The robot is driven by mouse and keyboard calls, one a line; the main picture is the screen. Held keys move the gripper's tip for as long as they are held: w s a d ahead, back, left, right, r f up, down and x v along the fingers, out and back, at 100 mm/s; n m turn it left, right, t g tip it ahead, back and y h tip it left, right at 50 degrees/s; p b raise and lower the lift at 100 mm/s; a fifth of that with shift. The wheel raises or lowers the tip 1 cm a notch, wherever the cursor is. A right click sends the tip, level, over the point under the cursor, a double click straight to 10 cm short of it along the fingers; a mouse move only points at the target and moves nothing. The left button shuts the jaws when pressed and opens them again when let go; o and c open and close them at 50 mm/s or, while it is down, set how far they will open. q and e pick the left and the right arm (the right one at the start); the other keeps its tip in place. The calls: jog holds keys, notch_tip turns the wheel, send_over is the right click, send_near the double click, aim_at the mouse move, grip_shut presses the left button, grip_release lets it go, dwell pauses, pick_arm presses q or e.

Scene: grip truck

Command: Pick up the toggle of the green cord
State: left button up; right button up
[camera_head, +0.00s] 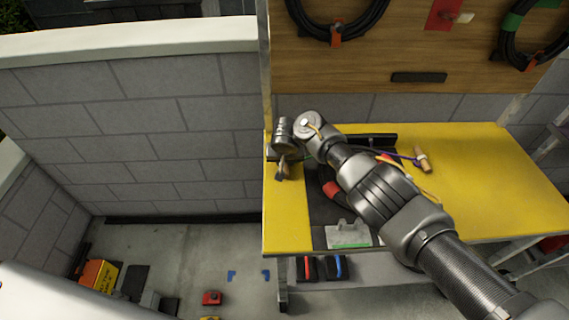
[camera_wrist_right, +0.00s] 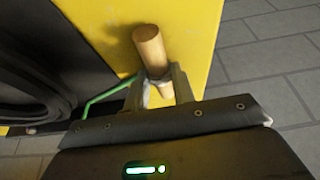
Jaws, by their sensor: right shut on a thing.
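The wooden toggle (camera_wrist_right: 150,48) is a light brown peg, and it stands between the fingers of my right gripper (camera_wrist_right: 162,84) in the right wrist view. The gripper is shut on it, with the peg's larger end sticking out beyond the fingers. The green cord (camera_wrist_right: 103,95) runs from the toggle off to the left. In the head view, my right gripper (camera_head: 282,168) is over the left end of the yellow table (camera_head: 288,225), and the toggle is too small to make out clearly there. My left gripper is not in view.
Another wooden toggle (camera_head: 423,162) on a purple cord (camera_head: 400,155) lies further right on the table. A pegboard (camera_head: 400,50) with coiled black cables (camera_head: 372,22) stands behind. A grey block wall (camera_head: 130,130) is at the left. The table's right part is clear.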

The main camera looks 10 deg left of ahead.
jog(key=shift+c, duration=0.8)
jog(key=shift+r, duration=0.6)
notch_tip(320, 180, up, 27)
jog(key=p, duration=1.2)
notch_tip(320, 180, down, 19)
jog(key=b, duration=0.8)
jog(key=shift+r, duration=0.1)
